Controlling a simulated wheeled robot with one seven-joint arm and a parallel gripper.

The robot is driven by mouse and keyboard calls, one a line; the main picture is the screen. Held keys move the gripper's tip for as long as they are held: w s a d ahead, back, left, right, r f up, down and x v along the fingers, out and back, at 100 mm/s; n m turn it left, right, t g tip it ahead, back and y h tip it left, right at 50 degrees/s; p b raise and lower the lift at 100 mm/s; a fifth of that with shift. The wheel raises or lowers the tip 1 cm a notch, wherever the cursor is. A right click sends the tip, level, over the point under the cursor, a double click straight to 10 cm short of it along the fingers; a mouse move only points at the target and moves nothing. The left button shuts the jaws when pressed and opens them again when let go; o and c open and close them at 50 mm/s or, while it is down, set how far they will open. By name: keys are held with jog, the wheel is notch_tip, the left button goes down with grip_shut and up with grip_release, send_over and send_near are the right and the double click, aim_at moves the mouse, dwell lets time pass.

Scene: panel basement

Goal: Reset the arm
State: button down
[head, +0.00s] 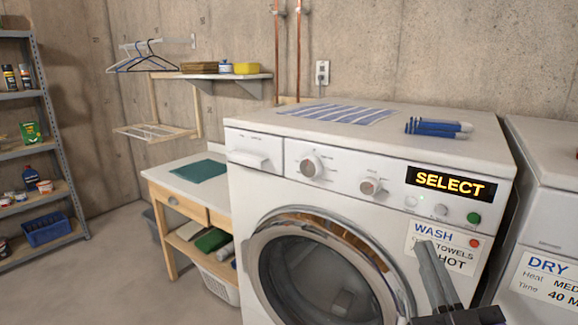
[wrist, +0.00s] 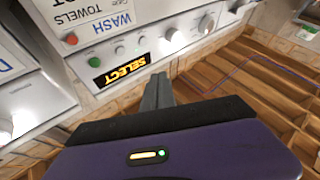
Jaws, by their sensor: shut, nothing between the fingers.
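My gripper (head: 432,262) is at the lower right of the head view, in front of the washing machine (head: 262,190). Its grey fingers are shut with nothing between them, and they overlap the label reading WASH, TOWELS, HOT (head: 440,247). The wrist view shows the gripper (wrist: 158,82) from behind, with its fingers near the washer's panel. The washer's display (head: 450,183) reads SELECT, and it shows upside down in the wrist view (wrist: 120,70). I cannot tell whether the fingertips touch the washer.
A dryer (head: 545,215) stands close on the right. A striped cloth (head: 340,114) and blue-and-white items (head: 438,127) lie on the washer. A low table (head: 165,178) stands at left, shelving (head: 28,150) further left. Open floor (head: 115,265) lies at front left.

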jog(key=s+f+g, duration=0.2)
jog(key=s+f, duration=0.6)
jog(key=s, duration=0.3)
jog(key=s+f+m+g, duration=0.1)
jog(key=s+f+g, duration=0.2)
jog(key=s+f, duration=0.5)
jog(key=s+f+m+g, duration=0.1)
jog(key=s+f+g, duration=0.2)
jog(key=s+f, duration=0.5)
jog(key=s+a, duration=0.1)
jog(key=s, duration=0.7)
